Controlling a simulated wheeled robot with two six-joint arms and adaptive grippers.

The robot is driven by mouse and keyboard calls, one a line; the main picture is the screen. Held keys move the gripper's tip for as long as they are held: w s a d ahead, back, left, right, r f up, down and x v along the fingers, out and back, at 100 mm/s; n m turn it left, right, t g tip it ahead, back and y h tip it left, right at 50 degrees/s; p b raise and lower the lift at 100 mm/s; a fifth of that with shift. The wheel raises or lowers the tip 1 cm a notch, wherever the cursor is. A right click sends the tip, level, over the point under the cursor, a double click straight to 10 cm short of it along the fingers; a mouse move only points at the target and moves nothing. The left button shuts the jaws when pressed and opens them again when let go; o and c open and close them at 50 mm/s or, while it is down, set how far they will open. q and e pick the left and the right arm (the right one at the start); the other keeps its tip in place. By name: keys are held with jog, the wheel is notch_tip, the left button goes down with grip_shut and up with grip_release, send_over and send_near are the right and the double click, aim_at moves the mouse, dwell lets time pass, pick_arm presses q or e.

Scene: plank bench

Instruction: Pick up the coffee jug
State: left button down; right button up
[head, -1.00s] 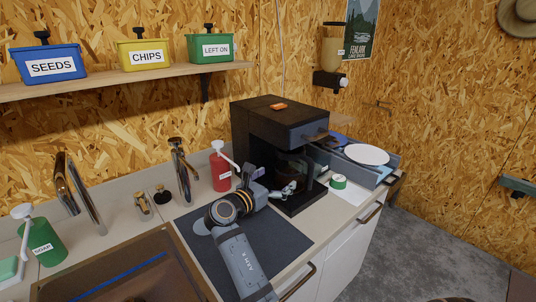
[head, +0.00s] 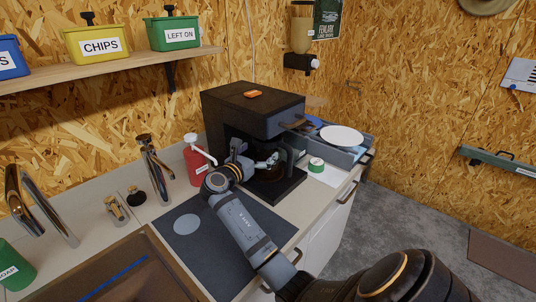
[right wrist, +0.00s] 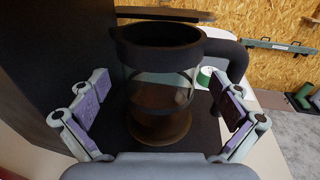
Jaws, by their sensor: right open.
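The coffee jug (right wrist: 160,72) is glass with a black rim, a black band and a black handle (right wrist: 226,52) on its right side in the right wrist view. It stands upright in the bay of the black coffee machine (head: 248,105). Some brown shows at its bottom. My right gripper (right wrist: 163,112) is open, with one finger to the left of the jug and one to the right, and gaps on both sides. In the head view my right gripper (head: 266,162) reaches into the bay and partly hides the jug. My left gripper is not in view.
A red pump bottle (head: 195,163) stands left of the machine. A green tape roll (head: 316,165) and a grey tray (head: 350,152) with a white plate (head: 342,136) lie to its right. A dark mat (head: 215,250) lies in front, beside the sink (head: 105,285).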

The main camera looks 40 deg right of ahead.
jog(key=x, duration=0.3)
jog(key=shift+w+d+f, duration=0.1)
jog(key=shift+d+f, duration=0.05)
jog(key=shift+d, duration=0.15)
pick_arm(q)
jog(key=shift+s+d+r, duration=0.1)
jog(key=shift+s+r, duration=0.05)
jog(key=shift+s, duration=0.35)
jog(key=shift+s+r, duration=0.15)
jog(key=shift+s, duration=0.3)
pick_arm(e)
jog(key=shift+a, duration=0.15)
jog(key=shift+c, duration=1.2)
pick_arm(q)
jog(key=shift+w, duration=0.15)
pick_arm(e)
jog(key=c, duration=1.2)
